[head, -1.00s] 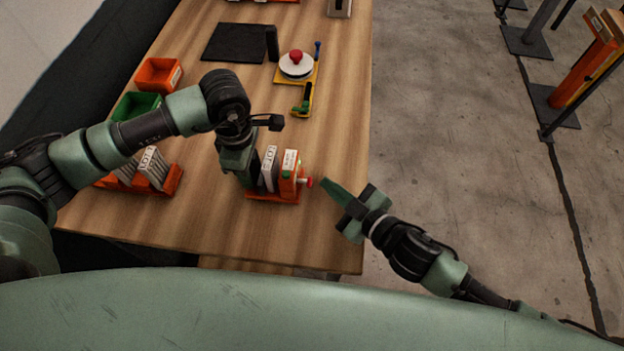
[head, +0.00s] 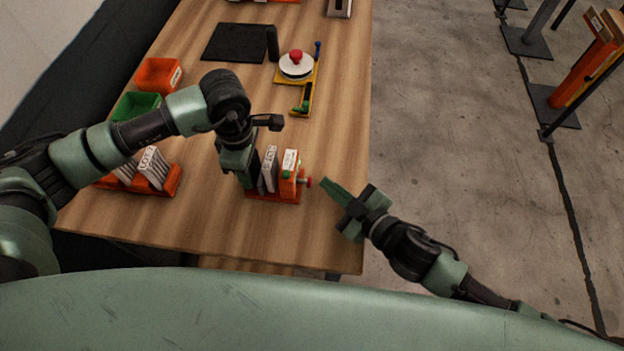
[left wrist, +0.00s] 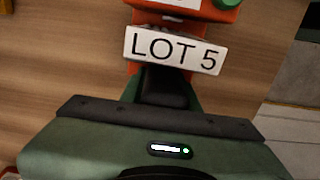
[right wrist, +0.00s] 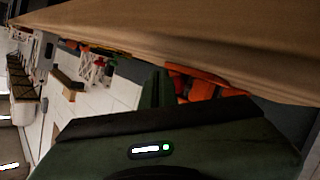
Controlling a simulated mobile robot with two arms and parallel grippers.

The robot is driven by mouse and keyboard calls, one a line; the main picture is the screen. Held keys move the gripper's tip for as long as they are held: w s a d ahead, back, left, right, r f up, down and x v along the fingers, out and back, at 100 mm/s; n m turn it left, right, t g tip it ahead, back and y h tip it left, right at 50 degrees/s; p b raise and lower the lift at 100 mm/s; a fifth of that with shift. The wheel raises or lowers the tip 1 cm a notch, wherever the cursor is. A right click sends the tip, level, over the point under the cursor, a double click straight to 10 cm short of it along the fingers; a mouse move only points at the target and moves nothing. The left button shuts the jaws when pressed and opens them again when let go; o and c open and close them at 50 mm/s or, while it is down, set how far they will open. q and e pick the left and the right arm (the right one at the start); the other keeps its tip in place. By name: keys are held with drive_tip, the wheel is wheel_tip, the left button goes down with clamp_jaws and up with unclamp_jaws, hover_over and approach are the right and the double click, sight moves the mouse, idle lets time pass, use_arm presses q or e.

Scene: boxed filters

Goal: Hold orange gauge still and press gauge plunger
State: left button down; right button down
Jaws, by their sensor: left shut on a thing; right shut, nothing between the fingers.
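The orange gauge (head: 288,187) stands near the front right of the table, with a red plunger (head: 307,182) on its right side. A white filter box marked LOT 5 (left wrist: 172,50) is upright between the gauge's orange block and my left gripper. My left gripper (head: 250,182) points down at the gauge's left end and is shut on part of it; the box hides the contact. It also shows in the left wrist view (left wrist: 165,88). My right gripper (head: 326,182) is shut and empty, its tips just right of the plunger, apart from it. In the right wrist view, orange (right wrist: 200,84) shows beside the fingers.
An orange rack (head: 170,186) with white filters stands left of my left gripper. Green (head: 137,106) and orange (head: 158,74) bins are behind it. A yellow fixture with a red knob (head: 296,57) and a black mat (head: 235,42) lie further back. The front table is clear.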

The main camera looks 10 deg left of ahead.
sight(314, 194)
drive_tip(key=shift+a, duration=0.15)
drive_tip(key=shift+a, duration=0.25)
drive_tip(key=shift+a, duration=0.95)
idle(0.9)
use_arm(q)
drive_tip(key=shift+s+d, duration=0.1)
drive_tip(key=shift+d, duration=0.2)
use_arm(e)
drive_tip(key=shift+s+a+r, duration=0.2)
drive_tip(key=shift+a, duration=0.35)
idle(0.3)
use_arm(q)
drive_tip(key=shift+a, duration=0.15)
use_arm(e)
drive_tip(key=shift+d, duration=1.55)
use_arm(q)
drive_tip(key=shift+a, duration=0.1)
use_arm(e)
drive_tip(key=shift+d, duration=0.2)
drive_tip(key=shift+w+d+f, duration=0.1)
drive_tip(key=shift+d, duration=0.05)
